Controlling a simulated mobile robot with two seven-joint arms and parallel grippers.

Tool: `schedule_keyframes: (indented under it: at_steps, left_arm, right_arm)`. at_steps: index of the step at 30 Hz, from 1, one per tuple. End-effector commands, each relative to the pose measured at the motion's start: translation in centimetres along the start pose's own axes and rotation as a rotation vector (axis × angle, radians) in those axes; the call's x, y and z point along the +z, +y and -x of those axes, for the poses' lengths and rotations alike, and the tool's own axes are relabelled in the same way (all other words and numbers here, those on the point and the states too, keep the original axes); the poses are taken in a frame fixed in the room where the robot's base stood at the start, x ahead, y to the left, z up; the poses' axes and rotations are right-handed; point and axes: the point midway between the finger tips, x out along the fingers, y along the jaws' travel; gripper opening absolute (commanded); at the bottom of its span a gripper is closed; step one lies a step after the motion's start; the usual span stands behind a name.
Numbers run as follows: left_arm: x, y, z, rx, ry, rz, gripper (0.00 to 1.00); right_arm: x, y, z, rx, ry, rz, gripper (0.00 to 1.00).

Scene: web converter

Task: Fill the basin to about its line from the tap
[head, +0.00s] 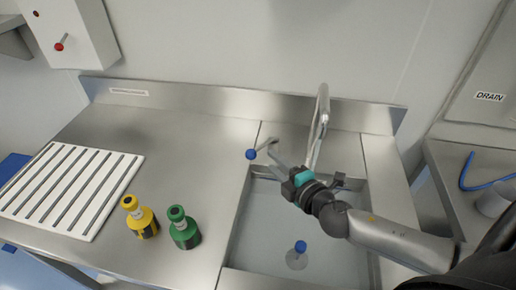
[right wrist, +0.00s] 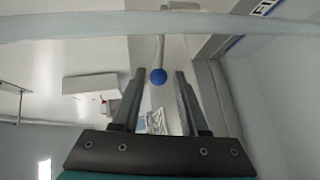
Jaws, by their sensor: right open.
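The basin (head: 232,240) is a steel sink sunk in the counter. Its inside looks pale and bluish; I cannot tell the water level, and no line can be made out. A blue-topped plug (head: 300,247) stands in it. The tap (head: 323,105) rises behind the basin; no stream shows. Its lever ends in a blue ball (head: 251,154), left of the spout. My right gripper (head: 279,160) is open beside the lever, over the basin's back left. In the right wrist view the blue ball (right wrist: 158,76) appears between the fingertips (right wrist: 160,74); contact cannot be told. My left gripper is not in view.
A yellow bottle (head: 140,217) and a green bottle (head: 184,229) stand left of the basin. A white slotted rack (head: 70,185) lies farther left. A wall box with a red knob (head: 59,46) is at top left. A drain bench with a blue hose (head: 480,187) is at right.

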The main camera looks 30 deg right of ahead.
Motion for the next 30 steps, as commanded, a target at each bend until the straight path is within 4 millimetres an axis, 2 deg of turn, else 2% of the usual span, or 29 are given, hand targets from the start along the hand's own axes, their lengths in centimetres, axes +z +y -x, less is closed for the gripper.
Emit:
schedule_keyframes:
  at_steps: [18,24,30]
  left_arm:
    - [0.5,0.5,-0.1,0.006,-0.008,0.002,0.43]
    - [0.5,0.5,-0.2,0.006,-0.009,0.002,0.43]
    - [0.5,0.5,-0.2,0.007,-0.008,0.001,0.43]
  right_arm:
    - [-0.1,0.0,-7.4,0.001,0.001,-0.002,0.43]
    - [0.0,0.0,-8.6,0.0,0.001,-0.001,0.43]
    - [-0.1,0.0,-8.8,0.0,0.001,-0.001,0.43]
